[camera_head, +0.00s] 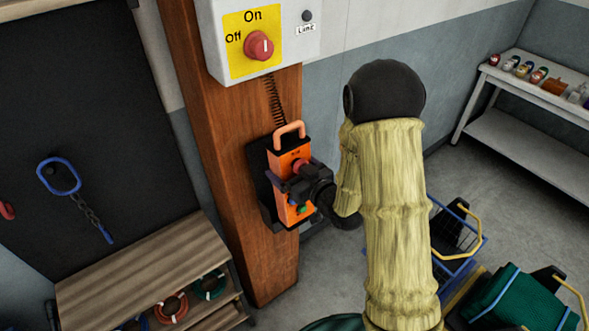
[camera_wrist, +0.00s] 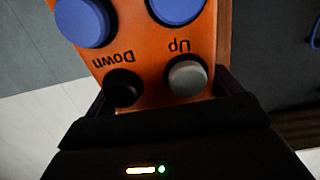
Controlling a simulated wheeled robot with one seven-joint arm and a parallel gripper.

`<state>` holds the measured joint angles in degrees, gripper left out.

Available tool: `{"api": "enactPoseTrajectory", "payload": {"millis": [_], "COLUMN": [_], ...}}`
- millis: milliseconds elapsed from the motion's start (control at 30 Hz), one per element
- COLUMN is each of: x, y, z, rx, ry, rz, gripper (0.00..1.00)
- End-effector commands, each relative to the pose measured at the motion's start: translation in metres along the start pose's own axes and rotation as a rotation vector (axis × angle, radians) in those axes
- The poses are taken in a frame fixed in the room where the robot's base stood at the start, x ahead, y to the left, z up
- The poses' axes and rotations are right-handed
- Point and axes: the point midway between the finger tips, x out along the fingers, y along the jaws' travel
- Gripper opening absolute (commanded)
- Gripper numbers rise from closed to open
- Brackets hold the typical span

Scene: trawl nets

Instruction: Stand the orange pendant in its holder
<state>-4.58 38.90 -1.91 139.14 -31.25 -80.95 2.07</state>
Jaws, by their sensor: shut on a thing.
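The orange pendant (camera_head: 291,172) is upright at the black holder (camera_head: 264,185) on the wooden post. It has a pale orange loop handle on top, a red button, and blue and green buttons below. My gripper (camera_head: 297,188) is shut on the pendant's sides at about mid-height. In the wrist view the pendant (camera_wrist: 148,60) fills the space between the fingers, with its "Up" and "Down" labels upside down. The black holder shows behind and below the pendant. I cannot tell whether the pendant is fully seated in it. My arm hides part of the right side.
A grey switch box (camera_head: 265,38) with a red knob is above on the wooden post (camera_head: 227,130). A coiled cord (camera_head: 275,100) hangs behind the pendant. A wooden shelf unit (camera_head: 150,262) stands lower left. Blue wire baskets (camera_head: 455,245) and a white rack (camera_head: 530,145) are to the right.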

Motion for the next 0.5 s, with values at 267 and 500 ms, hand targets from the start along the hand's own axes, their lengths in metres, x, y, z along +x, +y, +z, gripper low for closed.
{"api": "enactPoseTrajectory", "payload": {"millis": [267, 500], "x": [0.015, 0.027], "y": [0.0, 0.0], "z": [0.001, 0.001], "rx": [-0.001, -0.002], "ry": [0.004, 0.004], "rz": [-0.001, -0.001], "gripper": [0.21, 0.21]}}
